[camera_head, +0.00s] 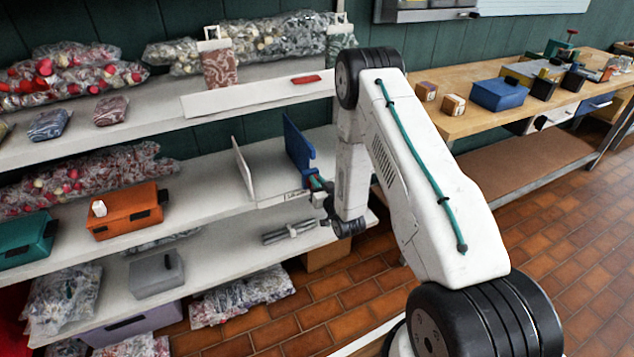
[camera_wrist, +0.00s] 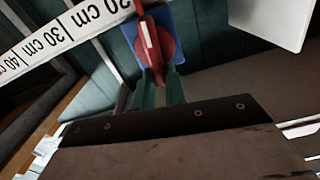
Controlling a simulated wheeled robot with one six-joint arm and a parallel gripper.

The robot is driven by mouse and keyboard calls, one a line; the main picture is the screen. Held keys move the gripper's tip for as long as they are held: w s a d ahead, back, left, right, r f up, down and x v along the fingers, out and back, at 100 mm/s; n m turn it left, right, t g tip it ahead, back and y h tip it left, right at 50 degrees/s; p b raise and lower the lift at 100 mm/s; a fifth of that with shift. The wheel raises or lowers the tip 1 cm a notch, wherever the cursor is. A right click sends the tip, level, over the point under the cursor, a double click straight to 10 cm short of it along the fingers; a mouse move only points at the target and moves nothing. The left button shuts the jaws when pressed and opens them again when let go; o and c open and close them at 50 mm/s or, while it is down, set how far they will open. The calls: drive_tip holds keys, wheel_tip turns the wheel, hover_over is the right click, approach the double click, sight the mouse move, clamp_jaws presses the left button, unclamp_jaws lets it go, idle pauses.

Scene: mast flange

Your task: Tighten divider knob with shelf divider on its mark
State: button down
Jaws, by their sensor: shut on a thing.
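The blue shelf divider (camera_head: 298,145) stands upright on the middle shelf. In the wrist view its blue part (camera_wrist: 128,27) shows behind a red knob (camera_wrist: 154,62) with a white stripe. My gripper (camera_wrist: 160,84), with green fingers, is shut on the red knob; in the head view my gripper (camera_head: 317,184) is at the shelf's front edge by the divider. A ruler strip (camera_wrist: 62,38) with cm marks runs along the edge; the knob is near the 20 cm label. The exact mark under the divider is hidden.
A white panel (camera_head: 243,166) stands left of the blue divider. An orange box (camera_head: 125,215) sits further left on the same shelf (camera_head: 205,208). A grey bar-like object (camera_head: 288,232) lies on the shelf below. The wooden workbench (camera_head: 465,122) is at right.

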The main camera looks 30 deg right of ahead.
drive_tip(key=shift+s+d+f+m, duration=0.1)
drive_tip(key=shift+d+f+m, duration=0.3)
drive_tip(key=shift+m, duration=2.15)
drive_tip(key=shift+w+d+f+m, duration=0.1)
drive_tip(key=shift+d+f+m, duration=0.35)
drive_tip(key=shift+m, duration=2.15)
drive_tip(key=shift+s+d+f+m, duration=0.1)
drive_tip(key=shift+d+f+m, duration=0.3)
drive_tip(key=shift+m, duration=2.15)
drive_tip(key=shift+f, duration=0.1)
drive_tip(key=c, duration=1.4)
unclamp_jaws()
drive_tip(key=shift+c, duration=0.2)
drive_tip(key=shift+s, duration=0.1)
